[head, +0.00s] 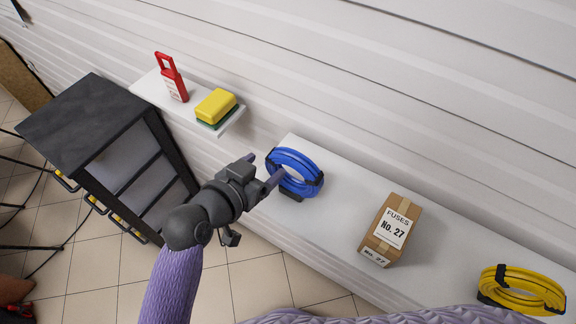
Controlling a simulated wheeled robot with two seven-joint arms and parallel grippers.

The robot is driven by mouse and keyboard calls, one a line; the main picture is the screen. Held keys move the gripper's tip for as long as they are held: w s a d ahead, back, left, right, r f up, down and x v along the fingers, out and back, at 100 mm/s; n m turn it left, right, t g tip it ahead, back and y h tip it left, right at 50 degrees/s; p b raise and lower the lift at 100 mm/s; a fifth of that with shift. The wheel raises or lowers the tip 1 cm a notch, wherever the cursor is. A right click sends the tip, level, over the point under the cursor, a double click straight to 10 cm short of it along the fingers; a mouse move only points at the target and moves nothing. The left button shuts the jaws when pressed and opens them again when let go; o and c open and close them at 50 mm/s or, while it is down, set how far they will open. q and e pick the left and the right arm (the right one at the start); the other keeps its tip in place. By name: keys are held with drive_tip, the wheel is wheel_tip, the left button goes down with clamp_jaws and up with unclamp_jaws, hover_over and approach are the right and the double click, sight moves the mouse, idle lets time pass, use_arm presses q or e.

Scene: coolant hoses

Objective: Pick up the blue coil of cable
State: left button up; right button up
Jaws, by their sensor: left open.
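The blue coil of cable (296,160) rests on the white shelf (340,190), with dark ties around it at its sides. My left gripper (265,169) is at the coil's left side. Its two fingers are apart and nothing is held fast between them. One fingertip overlaps the coil's lower left edge in the picture, and the other is up and to the left of it. I cannot tell whether a finger touches the coil. My right gripper is out of the frame.
A fuse box (391,231) stands right of the blue coil, and a yellow coil (523,290) lies farther right. A dark drawer cabinet (92,122) stands left. The ribbed wall runs behind.

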sight(269, 165)
use_arm(q)
drive_tip(key=x, duration=0.3)
drive_tip(key=shift+w+d+f, duration=0.2)
drive_tip(key=shift+d+f, duration=0.05)
drive_tip(key=shift+d, duration=0.05)
clamp_jaws()
